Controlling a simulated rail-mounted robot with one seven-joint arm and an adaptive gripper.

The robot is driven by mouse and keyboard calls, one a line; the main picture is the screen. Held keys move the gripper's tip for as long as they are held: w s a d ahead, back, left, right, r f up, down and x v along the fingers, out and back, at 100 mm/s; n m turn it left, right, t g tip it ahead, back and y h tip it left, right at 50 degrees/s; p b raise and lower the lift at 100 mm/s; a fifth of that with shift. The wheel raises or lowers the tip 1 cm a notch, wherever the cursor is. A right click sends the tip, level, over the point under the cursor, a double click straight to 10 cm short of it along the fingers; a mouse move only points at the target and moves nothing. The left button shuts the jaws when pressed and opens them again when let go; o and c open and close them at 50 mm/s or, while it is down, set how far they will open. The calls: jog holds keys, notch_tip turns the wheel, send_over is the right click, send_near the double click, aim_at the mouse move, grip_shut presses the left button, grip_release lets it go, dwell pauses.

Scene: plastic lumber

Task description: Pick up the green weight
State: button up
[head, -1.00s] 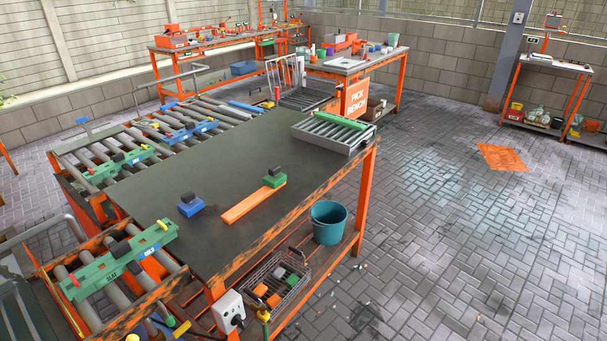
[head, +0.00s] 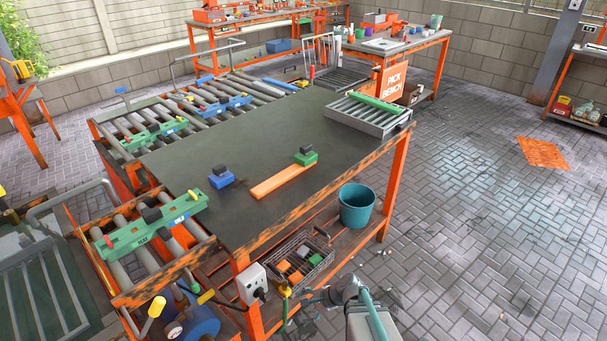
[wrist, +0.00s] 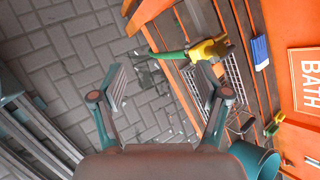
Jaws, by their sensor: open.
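The green weight (head: 305,158) is a small green block with a dark handle on top. It sits at the far right end of an orange plank (head: 282,181) on the dark bench top (head: 240,130). My gripper (wrist: 164,95) is open and empty in the wrist view, its two fingers spread wide above the paving and the bench's lower side. Part of my arm shows at the bottom of the head view, below and in front of the bench, well apart from the green weight. I cannot surely pick out the weight in the wrist view.
A blue block with a dark handle (head: 221,176) stands left of the plank. A grey roller tray (head: 370,115) lies at the bench's back right. A teal bucket (head: 356,206) and a wire basket of blocks (head: 301,262) are on the lower shelf.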

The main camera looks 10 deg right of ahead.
jog(key=w+d+r+m+t, duration=0.3)
jog(key=w+r+m+t, duration=0.15)
jog(key=w+r, duration=0.4)
jog(key=w+d+r+m+t, duration=0.3)
jog(key=w+d+r+m, duration=0.15)
jog(key=r, duration=0.65)
jog(key=w+d+r+m+t, duration=0.35)
jog(key=w+r+m, duration=0.3)
jog(key=r, duration=0.35)
jog(key=n+y, duration=0.2)
jog(key=y, duration=0.1)
send_near(308, 149)
jog(key=shift+w+f, duration=0.25)
jog(key=shift+f, duration=0.15)
jog(key=shift+w+d+r+y, duration=0.1)
jog(key=shift+w+r+y, duration=0.1)
jog(key=shift+w+y, duration=0.1)
jog(key=shift+w+a+r, duration=0.1)
jog(key=shift+w+a, duration=0.1)
jog(key=p+x, duration=0.2)
jog(key=x, duration=0.8)
jog(key=shift+a, duration=0.15)
jog(key=shift+s, duration=0.1)
jog(key=shift+c, duration=0.2)
grip_shut()
